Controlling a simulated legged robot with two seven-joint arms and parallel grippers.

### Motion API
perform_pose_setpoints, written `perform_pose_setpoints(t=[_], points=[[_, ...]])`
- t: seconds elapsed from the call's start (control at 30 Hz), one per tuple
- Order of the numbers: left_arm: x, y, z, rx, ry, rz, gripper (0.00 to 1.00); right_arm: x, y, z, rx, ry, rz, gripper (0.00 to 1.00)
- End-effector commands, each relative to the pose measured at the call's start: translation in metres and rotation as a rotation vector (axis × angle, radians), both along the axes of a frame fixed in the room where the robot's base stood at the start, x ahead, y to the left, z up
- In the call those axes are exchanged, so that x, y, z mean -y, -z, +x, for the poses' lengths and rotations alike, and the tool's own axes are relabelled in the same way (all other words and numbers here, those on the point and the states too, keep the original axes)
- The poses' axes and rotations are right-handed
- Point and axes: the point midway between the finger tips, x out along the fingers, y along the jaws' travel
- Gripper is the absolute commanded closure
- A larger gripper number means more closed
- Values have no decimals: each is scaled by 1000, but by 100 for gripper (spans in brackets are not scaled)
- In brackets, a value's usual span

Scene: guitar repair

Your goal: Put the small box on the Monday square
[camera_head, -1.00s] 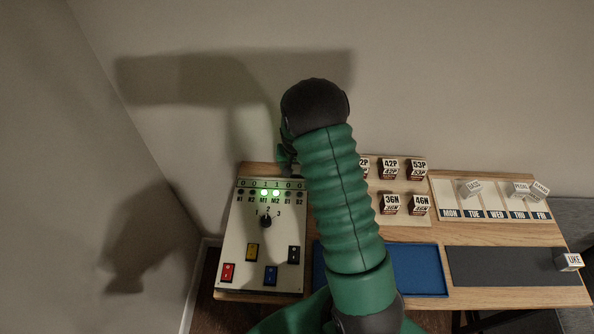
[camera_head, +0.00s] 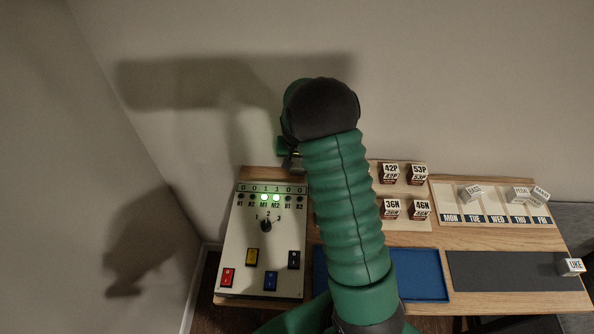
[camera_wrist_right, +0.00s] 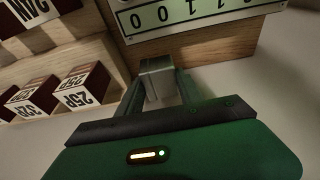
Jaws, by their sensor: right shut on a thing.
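A small pale grey box (camera_wrist_right: 156,72) is between the two green fingers of my right gripper (camera_wrist_right: 157,92) in the right wrist view; its face lettering does not show. In the head view my right gripper (camera_head: 289,157) is mostly hidden behind its own arm, above the back edge of the switch panel, and the box cannot be made out. The Monday square (camera_head: 447,198) is at the left end of the weekday board and looks bare. My left gripper is not in view.
White lettered boxes sit on the weekday board near Tuesday (camera_head: 471,193), Thursday (camera_head: 519,194) and Friday (camera_head: 540,193). A UKE box (camera_head: 572,267) is on the dark mat (camera_head: 500,270). Racked boxes (camera_head: 391,209) stand left of the board. The switch panel (camera_head: 245,240) and blue tray (camera_head: 425,275) lie nearer.

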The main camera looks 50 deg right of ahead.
Motion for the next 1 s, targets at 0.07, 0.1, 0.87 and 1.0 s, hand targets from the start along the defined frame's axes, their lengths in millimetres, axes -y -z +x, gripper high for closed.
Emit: perform_pose_setpoints(t=[0.07, 0.1, 0.87, 1.0], points=[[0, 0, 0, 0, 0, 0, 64, 1, -22, 1, 5, 0, -3, 100], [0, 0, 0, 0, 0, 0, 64, 0, -30, 1, 4, 1, -3, 100], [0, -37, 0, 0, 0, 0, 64, -17, -113, 5, -1, -49, 3, 100], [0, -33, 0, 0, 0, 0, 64, -45, -103, 10, -2, -124, 6, 100]])
